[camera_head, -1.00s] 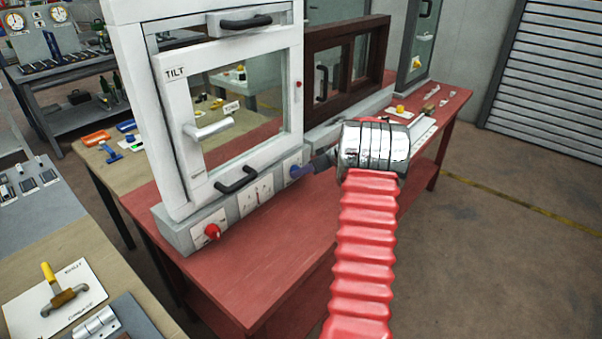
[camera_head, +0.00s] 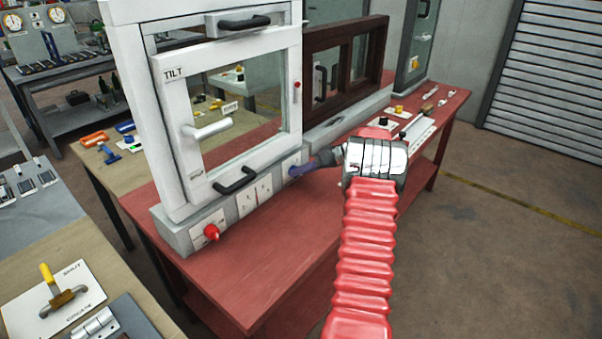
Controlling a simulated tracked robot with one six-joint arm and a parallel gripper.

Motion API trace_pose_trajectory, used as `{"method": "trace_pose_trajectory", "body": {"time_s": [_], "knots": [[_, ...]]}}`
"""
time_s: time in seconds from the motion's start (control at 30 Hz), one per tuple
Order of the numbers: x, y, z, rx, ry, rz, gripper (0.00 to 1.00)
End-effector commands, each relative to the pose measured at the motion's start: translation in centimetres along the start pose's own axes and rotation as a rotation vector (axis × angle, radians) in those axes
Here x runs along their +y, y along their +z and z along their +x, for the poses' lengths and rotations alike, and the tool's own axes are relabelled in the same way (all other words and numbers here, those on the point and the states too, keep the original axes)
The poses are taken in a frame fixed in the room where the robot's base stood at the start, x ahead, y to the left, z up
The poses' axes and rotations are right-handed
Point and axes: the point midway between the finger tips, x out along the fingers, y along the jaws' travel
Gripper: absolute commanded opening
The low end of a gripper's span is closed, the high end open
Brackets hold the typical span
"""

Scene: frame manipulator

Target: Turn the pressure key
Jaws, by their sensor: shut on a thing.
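The white window frame (camera_head: 174,130), marked TILT, stands on a grey base on the red table. A small blue handle (camera_head: 299,170), which I take to be the pressure key, sits on a white plate at the right end of that base. My gripper (camera_head: 312,163) reaches it from the right and is shut on it. The dark fingers cover part of the handle, so its exact angle is hard to tell. My red ribbed arm and shiny wrist stand to the right of it.
A red knob (camera_head: 211,232) is on the left end of the base. A black lower handle (camera_head: 235,181) and a white window handle (camera_head: 208,129) stick out from the frame. A brown window frame (camera_head: 345,65) stands behind. The front of the red table (camera_head: 260,270) is clear.

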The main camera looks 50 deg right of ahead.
Motion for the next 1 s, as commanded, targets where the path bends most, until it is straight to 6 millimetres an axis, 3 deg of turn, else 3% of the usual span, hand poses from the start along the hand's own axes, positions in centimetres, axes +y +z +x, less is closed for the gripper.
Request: {"method": "trace_pose_trajectory", "body": {"time_s": [0.27, 0.63, 0.77, 1.0], "knots": [[0.2, 0.0, -0.1, 0.002, 0.007, 0.000, 0.49], [0.1, 0.0, -0.6, 0.002, 0.004, 0.000, 0.49], [0.1, 0.0, -1.8, 0.002, 0.004, 0.000, 0.49], [0.2, 0.0, -5.7, 0.003, 0.006, 0.000, 0.49]]}}
